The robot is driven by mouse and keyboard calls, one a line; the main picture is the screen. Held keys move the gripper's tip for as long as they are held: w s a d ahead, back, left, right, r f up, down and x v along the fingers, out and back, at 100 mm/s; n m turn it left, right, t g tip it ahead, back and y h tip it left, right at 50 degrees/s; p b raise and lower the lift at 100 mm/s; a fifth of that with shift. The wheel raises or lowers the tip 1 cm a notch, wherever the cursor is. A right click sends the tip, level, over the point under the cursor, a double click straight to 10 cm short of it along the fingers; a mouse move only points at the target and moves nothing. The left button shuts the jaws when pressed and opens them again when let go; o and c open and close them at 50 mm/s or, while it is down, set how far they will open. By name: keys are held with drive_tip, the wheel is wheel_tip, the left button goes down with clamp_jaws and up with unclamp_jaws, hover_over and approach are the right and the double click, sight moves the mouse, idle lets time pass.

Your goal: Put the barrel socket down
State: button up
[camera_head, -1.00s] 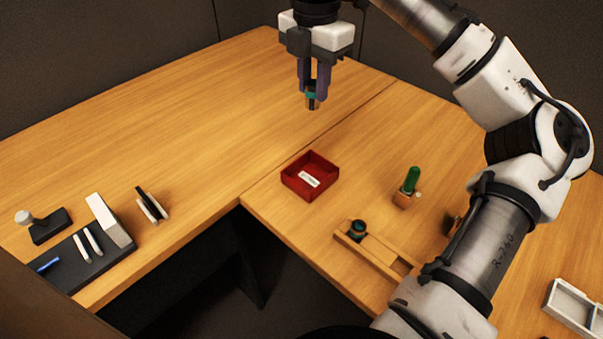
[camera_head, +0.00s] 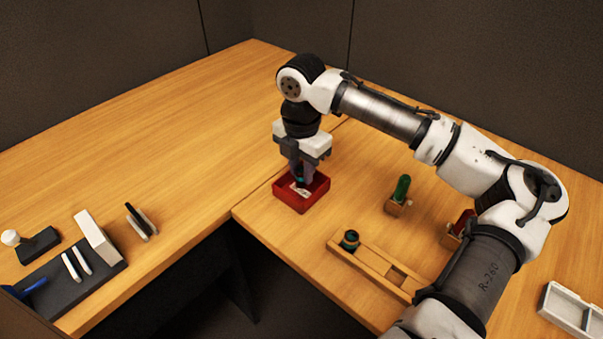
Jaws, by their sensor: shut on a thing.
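My gripper (camera_head: 301,178) points down into the red open box (camera_head: 302,204) on the right-hand desk. It is shut on the barrel socket (camera_head: 299,181), a small dark piece with a teal band. Most of the socket is hidden by the fingers and the box's walls. The socket is inside the box's opening, low between its walls. I cannot tell whether it touches the box floor. A white label (camera_head: 300,191) shows inside the box.
A wooden holder (camera_head: 375,265) carries a dark round piece with a teal ring (camera_head: 350,239). A green-topped piece on a wooden block (camera_head: 398,205) stands right of the box. A white tray (camera_head: 572,308) lies at the far right. A dark mat (camera_head: 60,290) with white pieces lies at left. The desk behind the box is clear.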

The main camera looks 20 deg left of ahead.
drive_tip(key=shift+f, duration=1.05)
drive_tip(key=shift+f, duration=0.1)
drive_tip(key=o, duration=1)
wheel_tip(320, 180, up, 12)
drive_tip(key=shift+b, duration=0.3)
